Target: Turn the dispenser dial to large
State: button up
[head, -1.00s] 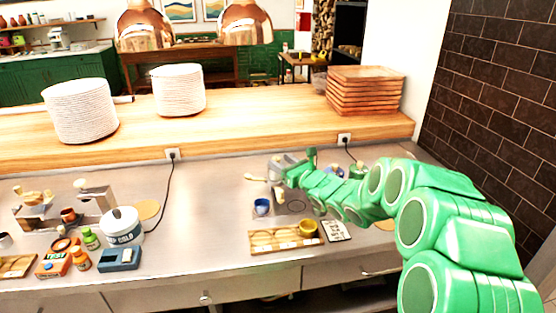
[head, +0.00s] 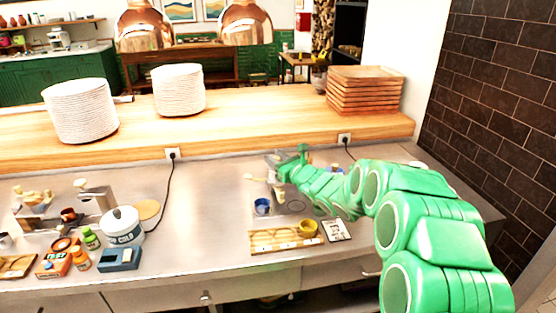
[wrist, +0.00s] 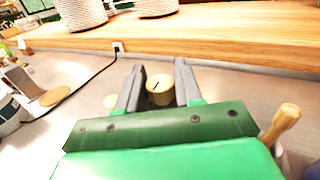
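The dial is a round brass-coloured knob (wrist: 161,90) with a dark mark on its top face, seen in the wrist view. My gripper (wrist: 158,82) has its two grey fingers apart, one on each side of the knob. I cannot tell whether either finger touches it. In the head view my gripper (head: 279,159) is over the grey machine at the back of the right-hand station. My green arm hides most of that machine, and the knob and any size labels cannot be made out there.
A pale wooden handle (wrist: 282,122) stands right of my gripper. A blue cup (head: 262,206), a wooden tray (head: 268,243), a yellow cup (head: 307,227) and a printed card (head: 337,230) lie in front. A wooden ledge (head: 240,125) rises behind.

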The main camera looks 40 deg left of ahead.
jog(key=shift+c, duration=0.3)
jog(key=shift+s+a+m+t+h, duration=0.15)
jog(key=shift+m+t+h, duration=0.55)
jog(key=shift+m+t, duration=0.7)
jog(key=shift+r+m+t+h, duration=0.15)
jog(key=shift+m+t+h, duration=1.7)
jog(key=shift+t, duration=0.75)
jog(key=o, duration=0.9)
jog(key=shift+d, duration=0.2)
jog(key=shift+s+d, duration=0.3)
jog(key=shift+d, duration=0.1)
jog(key=shift+v, duration=3.2)
jog(key=shift+a, duration=0.1)
